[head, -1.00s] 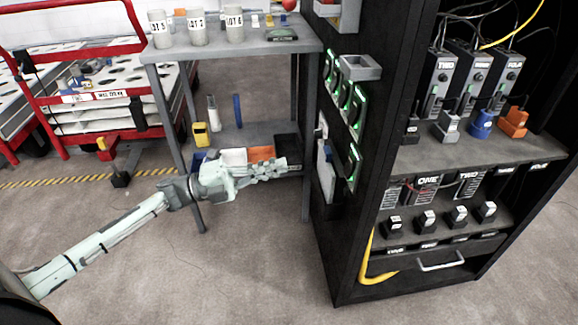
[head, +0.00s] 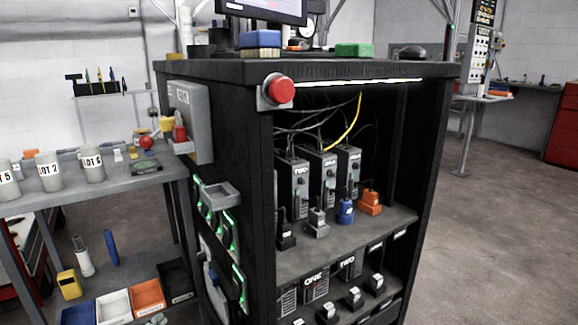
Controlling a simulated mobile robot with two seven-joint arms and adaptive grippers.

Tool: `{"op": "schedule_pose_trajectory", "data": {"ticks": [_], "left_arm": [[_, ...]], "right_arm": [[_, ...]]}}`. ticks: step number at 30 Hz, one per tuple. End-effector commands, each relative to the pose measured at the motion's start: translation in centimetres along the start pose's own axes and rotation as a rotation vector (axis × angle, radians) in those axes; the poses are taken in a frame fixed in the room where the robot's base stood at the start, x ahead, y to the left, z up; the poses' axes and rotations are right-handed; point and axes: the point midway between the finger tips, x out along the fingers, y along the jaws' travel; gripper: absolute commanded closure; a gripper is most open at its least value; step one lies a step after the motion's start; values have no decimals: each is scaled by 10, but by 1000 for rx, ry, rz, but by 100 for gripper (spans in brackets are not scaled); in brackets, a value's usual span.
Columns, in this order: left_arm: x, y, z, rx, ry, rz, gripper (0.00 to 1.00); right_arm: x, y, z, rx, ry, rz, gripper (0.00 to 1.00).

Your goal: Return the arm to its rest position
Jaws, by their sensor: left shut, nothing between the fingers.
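Only a small grey-green tip of my left gripper (head: 157,319) shows at the bottom edge of the head view. It is in front of the orange bin (head: 148,296) on the lower shelf of the grey rack. It looks shut and empty. The rest of my left arm is below the frame. My right gripper and arm are out of view.
The black cabinet (head: 225,120) stands just right of the gripper, with a red button (head: 281,90) at its top corner and grey, blue and orange plugs inside. Lot cups (head: 92,165) stand on the grey rack (head: 130,183). Open floor (head: 480,220) lies at right.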

Motion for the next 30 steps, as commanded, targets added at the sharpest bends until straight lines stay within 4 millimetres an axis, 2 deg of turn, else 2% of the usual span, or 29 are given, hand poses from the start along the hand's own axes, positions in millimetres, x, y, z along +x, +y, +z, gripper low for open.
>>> {"op": "schedule_pose_trajectory", "data": {"ticks": [4,6,10,12,15,18,20,30], "left_arm": [[-44,56,42,-280,-397,94,100],[-76,88,56,-401,-583,153,100],[-142,141,61,-583,-880,266,100],[-172,160,57,-647,-996,317,100],[-202,178,50,-704,-1110,371,100],[-218,187,46,-730,-1169,398,100],[-222,189,45,-736,-1182,405,100],[-223,189,46,-734,-1184,406,100]], "right_arm": [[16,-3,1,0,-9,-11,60],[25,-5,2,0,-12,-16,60],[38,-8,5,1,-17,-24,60],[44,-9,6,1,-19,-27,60],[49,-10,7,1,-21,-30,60],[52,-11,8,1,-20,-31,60],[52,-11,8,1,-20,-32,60],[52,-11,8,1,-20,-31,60]]}}
